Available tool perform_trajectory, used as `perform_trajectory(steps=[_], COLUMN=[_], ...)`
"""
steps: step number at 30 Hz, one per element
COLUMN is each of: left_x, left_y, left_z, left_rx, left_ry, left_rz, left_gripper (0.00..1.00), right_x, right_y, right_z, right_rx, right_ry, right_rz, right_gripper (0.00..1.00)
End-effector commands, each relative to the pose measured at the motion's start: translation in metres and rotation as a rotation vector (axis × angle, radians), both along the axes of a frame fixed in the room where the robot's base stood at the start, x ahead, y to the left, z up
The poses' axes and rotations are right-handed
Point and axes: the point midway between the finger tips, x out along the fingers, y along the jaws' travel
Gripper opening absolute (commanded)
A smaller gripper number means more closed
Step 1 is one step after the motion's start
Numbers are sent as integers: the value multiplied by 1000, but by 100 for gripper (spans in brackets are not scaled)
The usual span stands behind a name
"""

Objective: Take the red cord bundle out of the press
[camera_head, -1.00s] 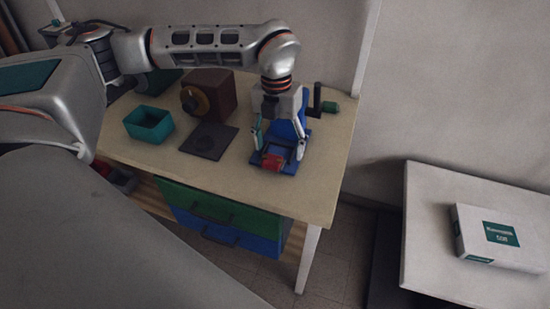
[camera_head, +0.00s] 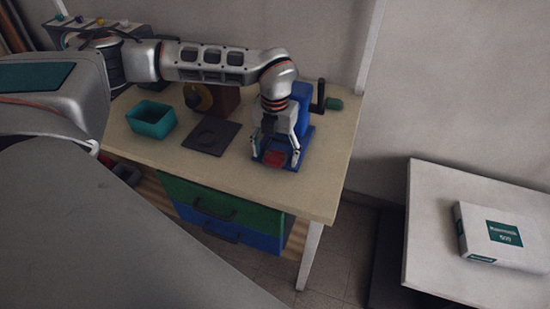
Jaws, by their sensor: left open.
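The blue press (camera_head: 302,98) stands at the right end of the wooden table, with a black upright handle at its right. The red cord bundle (camera_head: 275,159) lies at the front of the press, low on its blue base. My left gripper (camera_head: 274,156) points down over the front of the press, its fingers apart on either side of the red bundle. I cannot tell whether the fingers touch it. My right gripper does not show.
A teal open box (camera_head: 151,119) and a dark flat plate (camera_head: 211,136) stand left of the press. A brown box with a yellow dial (camera_head: 199,97) is behind the plate, partly hidden by my arm. A white box (camera_head: 503,237) lies on a separate white table.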

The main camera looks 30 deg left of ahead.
Motion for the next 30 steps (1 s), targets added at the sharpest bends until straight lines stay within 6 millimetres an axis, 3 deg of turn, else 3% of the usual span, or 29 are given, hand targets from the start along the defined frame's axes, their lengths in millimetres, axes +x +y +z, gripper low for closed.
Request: perform_trajectory(steps=[2, 6, 7, 20, 26, 30], left_x=[0, 0, 0, 0, 1, 1], left_y=[0, 0, 0, 0, 0, 0], left_z=[0, 0, 0, 4, 24, 52], left_rx=[0, 0, 0, -1, -1, -1], left_ry=[0, 0, 0, 0, -3, -5], left_rz=[0, 0, 0, 0, -1, 1], left_gripper=[68, 37, 33, 31, 31, 31], right_x=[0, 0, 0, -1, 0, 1], right_y=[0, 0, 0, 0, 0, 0], right_z=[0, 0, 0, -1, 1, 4], right_rx=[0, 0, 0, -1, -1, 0], right_ry=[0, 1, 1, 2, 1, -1], right_rz=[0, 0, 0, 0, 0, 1], right_gripper=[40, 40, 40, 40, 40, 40])
